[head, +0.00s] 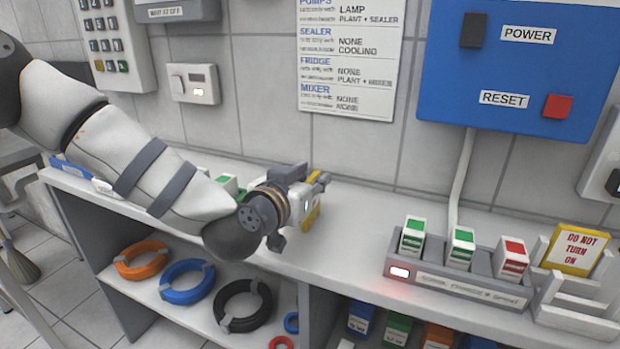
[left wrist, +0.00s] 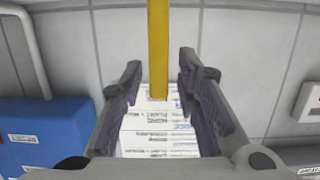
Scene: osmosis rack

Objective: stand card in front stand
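A yellow card (head: 312,216) is between the fingers of my left gripper (head: 300,208), mostly hidden by it in the head view. In the left wrist view the card (left wrist: 158,50) shows edge-on as a yellow strip. A gap shows on each side of it, so my left gripper (left wrist: 158,75) looks open around it. What supports the card is hidden. A yellow-edged card reading "DO NOT TURN ON" (head: 575,250) stands tilted back in white stands at the right. The front white stand (head: 577,321) looks empty. My right gripper is not in view.
A grey rack (head: 455,283) with green and red blocks and a lit red lamp is left of the stands. The countertop (head: 355,230) between gripper and rack is clear. A blue power box (head: 520,65) hangs on the wall above. Coloured rings (head: 188,280) lie on the lower shelf.

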